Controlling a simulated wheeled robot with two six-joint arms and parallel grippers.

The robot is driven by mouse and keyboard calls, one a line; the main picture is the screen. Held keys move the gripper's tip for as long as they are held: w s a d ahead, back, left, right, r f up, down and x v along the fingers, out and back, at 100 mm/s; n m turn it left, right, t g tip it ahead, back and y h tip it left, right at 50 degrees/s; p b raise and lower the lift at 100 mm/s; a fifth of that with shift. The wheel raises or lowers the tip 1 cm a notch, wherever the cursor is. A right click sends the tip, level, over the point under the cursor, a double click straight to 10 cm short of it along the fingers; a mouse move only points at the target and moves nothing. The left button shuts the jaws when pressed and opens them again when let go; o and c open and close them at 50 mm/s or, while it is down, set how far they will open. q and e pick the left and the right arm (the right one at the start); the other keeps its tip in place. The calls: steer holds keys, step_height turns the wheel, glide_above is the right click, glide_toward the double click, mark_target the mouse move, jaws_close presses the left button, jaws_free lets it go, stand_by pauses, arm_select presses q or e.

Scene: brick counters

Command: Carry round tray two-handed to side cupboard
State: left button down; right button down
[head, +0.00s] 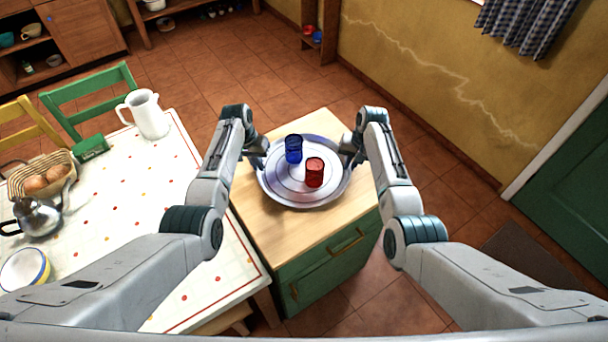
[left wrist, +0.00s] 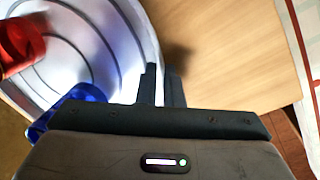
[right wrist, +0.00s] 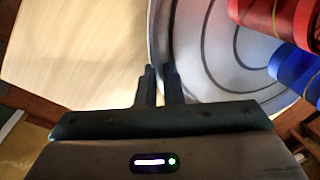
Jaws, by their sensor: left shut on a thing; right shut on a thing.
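A round silver tray (head: 290,196) is over the wooden top of a green cupboard (head: 330,268); I cannot tell whether it rests on it or hangs just above. A blue cup (head: 294,150) and a red cup (head: 314,172) stand upright on the tray. My left gripper (head: 260,160) is shut on the tray's left rim, also seen in the left wrist view (left wrist: 161,85). My right gripper (head: 346,158) is shut on the right rim, also seen in the right wrist view (right wrist: 163,85). Both cups show partly in the wrist views.
A table with a dotted white cloth (head: 130,215) stands at the left, close to the cupboard.

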arm_select(q)
steer(key=shift+f+b, duration=0.4)
steer(key=shift+f, duration=0.2)
arm_select(e)
steer(key=shift+f, duration=0.5)
arm_select(q)
steer(key=c, duration=1.6)
jaws_free()
steer(key=shift+s+r, duration=0.1)
steer(key=shift+r, duration=0.05)
arm_select(e)
steer(key=c, duration=1.6)
jaws_free()
steer(key=shift+s+r, duration=0.1)
arm_select(q)
steer(key=shift+o, duration=0.2)
arm_select(e)
steer(key=shift+o, duration=0.2)
steer(key=shift+r, duration=0.1)
arm_select(q)
step_height(320, 180, up, 12)
steer(key=a, duration=0.2)
steer(key=shift+w, duration=0.2)
arm_select(e)
step_height(320, 180, up, 12)
steer(key=d, duration=0.2)
steer(key=shift+s+f, duration=0.2)
